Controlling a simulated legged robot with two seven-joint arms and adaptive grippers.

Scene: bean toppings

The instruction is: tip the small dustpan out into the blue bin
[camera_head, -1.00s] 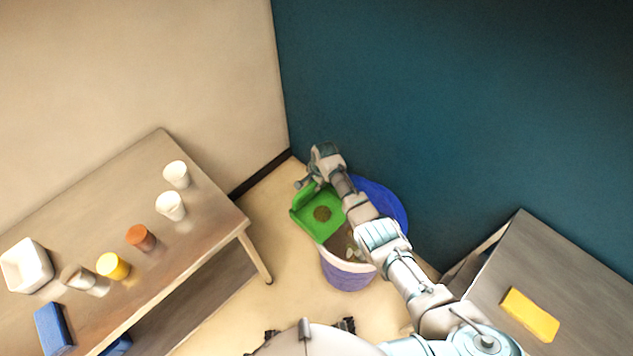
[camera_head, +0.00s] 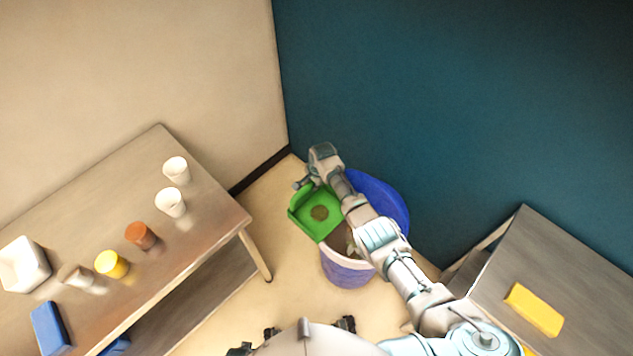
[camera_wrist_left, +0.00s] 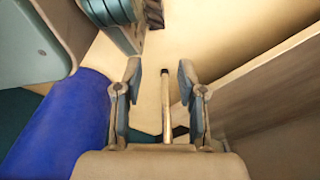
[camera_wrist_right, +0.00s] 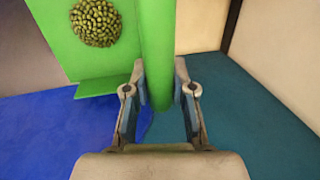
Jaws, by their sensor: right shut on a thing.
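The green dustpan (camera_head: 308,222) is over the left side of the blue bin (camera_head: 349,272) in the head view. A small pile of green beans (camera_head: 320,213) lies on it. My right gripper (camera_wrist_right: 160,88) is shut on the dustpan's green handle (camera_wrist_right: 157,55), and the beans (camera_wrist_right: 97,22) show on the pan in the right wrist view. The bin holds some brownish and pale contents, partly hidden by my right arm.
A table (camera_head: 205,242) at left carries white cups (camera_head: 171,203), an orange cup (camera_head: 141,236), a yellow cup (camera_head: 111,264), a white container (camera_head: 22,264) and a blue block (camera_head: 50,328). Another table (camera_head: 592,283) at right holds a yellow sponge-like block (camera_head: 534,310). Walls stand close behind the bin.

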